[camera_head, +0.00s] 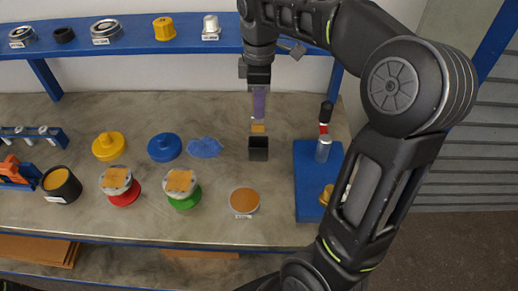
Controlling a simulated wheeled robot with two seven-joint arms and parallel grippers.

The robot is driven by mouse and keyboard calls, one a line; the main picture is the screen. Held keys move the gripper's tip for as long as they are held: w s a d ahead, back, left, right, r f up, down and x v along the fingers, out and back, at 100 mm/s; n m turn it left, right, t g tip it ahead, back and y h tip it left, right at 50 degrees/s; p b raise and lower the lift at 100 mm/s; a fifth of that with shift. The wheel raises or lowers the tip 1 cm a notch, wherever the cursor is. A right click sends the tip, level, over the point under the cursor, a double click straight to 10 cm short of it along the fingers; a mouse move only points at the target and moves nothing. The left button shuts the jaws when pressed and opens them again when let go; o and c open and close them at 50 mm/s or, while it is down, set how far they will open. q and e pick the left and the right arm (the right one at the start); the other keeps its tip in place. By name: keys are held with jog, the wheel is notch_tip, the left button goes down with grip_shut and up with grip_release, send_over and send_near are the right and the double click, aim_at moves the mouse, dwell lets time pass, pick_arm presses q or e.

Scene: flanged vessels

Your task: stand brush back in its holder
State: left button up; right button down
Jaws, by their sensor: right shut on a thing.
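A brush (259,104) with a purple handle and a tan lower end hangs upright from my right gripper (258,84), which is shut on the top of its handle. A black square holder (258,149) stands on the workbench just below the brush in the picture. The brush's lower end shows just above the holder's rim, and I cannot tell whether it is over the opening or behind it. My left gripper is not in view.
A blue board (307,179) with tools is to the right. A blue shelf (130,40) runs behind.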

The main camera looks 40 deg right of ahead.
aim_at(259, 131)
notch_tip(259, 131, down, 6)
jog(key=shift+f, duration=0.1)
jog(key=shift+f+p, duration=0.45)
jog(key=shift+f, duration=1.35)
jog(key=shift+f, duration=0.2)
jog(key=c, duration=1.2)
grip_release()
jog(key=shift+o, duration=0.2)
jog(key=shift+r, duration=0.2)
notch_tip(259, 131, up, 12)
jog(key=shift+r+b, duration=0.1)
jog(key=shift+b, duration=0.4)
